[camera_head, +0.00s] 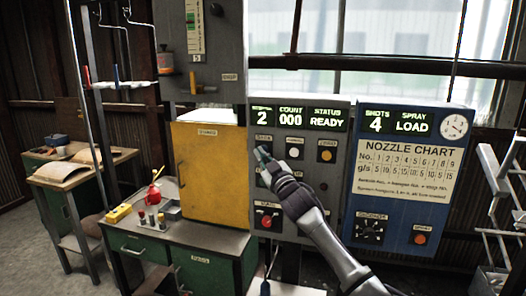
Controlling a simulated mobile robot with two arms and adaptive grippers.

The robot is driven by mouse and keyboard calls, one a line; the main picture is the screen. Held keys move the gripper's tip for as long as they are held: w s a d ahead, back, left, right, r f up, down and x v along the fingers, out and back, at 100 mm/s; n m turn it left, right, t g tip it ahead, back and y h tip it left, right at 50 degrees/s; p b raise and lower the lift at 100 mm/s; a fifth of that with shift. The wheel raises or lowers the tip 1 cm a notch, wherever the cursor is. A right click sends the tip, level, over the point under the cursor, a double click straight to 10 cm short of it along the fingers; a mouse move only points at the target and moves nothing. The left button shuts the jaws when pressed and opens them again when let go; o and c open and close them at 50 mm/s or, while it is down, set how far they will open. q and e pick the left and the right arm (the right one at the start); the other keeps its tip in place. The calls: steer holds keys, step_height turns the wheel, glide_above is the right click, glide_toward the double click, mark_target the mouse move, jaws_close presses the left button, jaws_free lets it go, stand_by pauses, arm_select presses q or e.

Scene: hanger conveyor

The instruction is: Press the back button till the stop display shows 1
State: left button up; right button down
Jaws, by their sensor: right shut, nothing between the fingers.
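The grey control panel (338,190) stands in the middle, with a lit stop display (262,116) that reads 2. Beside it the count reads 000 and the status reads READY. The back button's label is at the panel's upper left; the button itself is hidden by my right gripper (263,153). This gripper is shut and empty, its fingertips over the button's spot. I cannot tell whether they touch it. A white button (293,153) and an orange button (327,155) are to the right. A red button (266,221) is below. My left gripper is not clearly seen.
A blue panel (455,200) with a nozzle chart adjoins on the right. A small dark object (265,288) shows at the bottom edge.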

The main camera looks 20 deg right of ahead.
steer(key=shift+w, duration=0.1)
stand_by(0.5)
steer(key=shift+w+d, duration=0.2)
steer(key=shift+w, duration=0.05)
